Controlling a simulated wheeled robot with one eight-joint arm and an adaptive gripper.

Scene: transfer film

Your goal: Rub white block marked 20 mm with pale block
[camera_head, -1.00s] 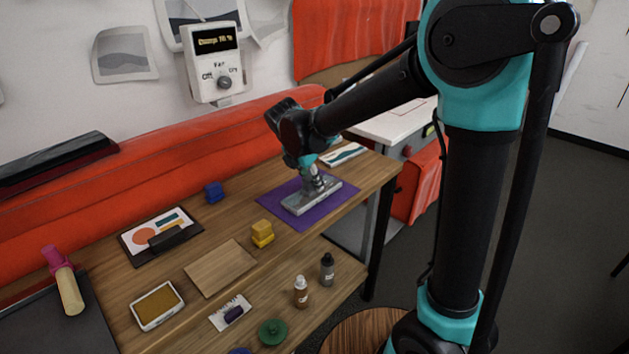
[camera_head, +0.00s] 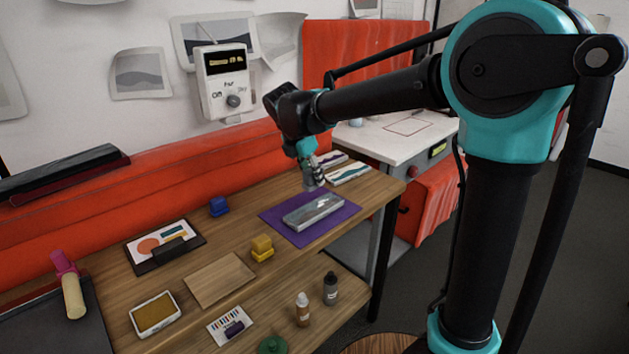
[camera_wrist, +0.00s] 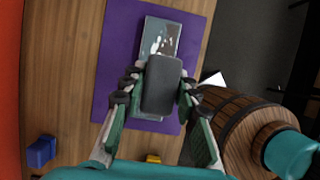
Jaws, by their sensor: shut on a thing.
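A flat silvery-grey slab with whitish patches (camera_head: 310,211) lies on a purple mat (camera_head: 272,217); it also shows in the wrist view (camera_wrist: 160,37). My gripper (camera_head: 314,178) is above the slab's far end in the head view. In the wrist view my gripper (camera_wrist: 160,92) is shut on a dark grey, rounded block (camera_wrist: 162,78), which hides the slab's near part. The held block looks dark rather than pale. I can read no 20 mm marking on any block, so I cannot tell which is the white block.
A yellow block (camera_head: 262,248), blue block (camera_head: 218,207), bare wooden board (camera_head: 219,280) and ink pad (camera_head: 155,313) lie left of the mat. Two small bottles (camera_head: 303,308) (camera_head: 330,289) stand at the front. Striped sheets (camera_head: 347,173) lie behind the mat.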

